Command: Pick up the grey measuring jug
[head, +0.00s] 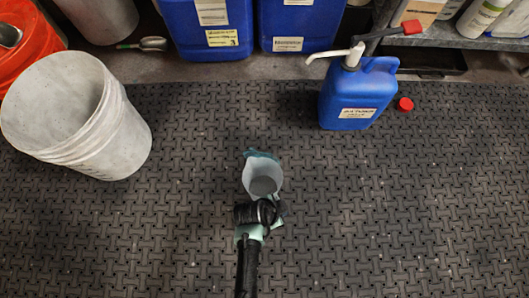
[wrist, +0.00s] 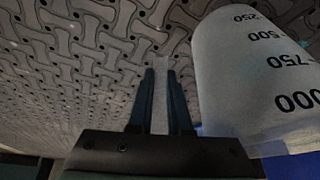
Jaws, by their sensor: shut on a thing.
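The grey measuring jug (head: 262,180) is in the middle of the head view, its open mouth towards the camera. In the wrist view its pale wall (wrist: 245,70) with black volume numbers fills the right side. My gripper (head: 259,208) is at the near side of the jug. In the wrist view my gripper's two dark fingers (wrist: 161,75) are shut on a narrow pale strip beside the jug, which looks like its handle. I cannot tell whether the jug touches the mat or is lifted. Its base is hidden.
A white bucket (head: 110,130) stands at the left on the dark rubber mat (head: 420,220). A blue jerrycan with a pump (head: 345,100) stands at the back right, a red cap (head: 405,104) beside it. Larger blue containers (head: 210,30) line the back. The mat is clear at the right.

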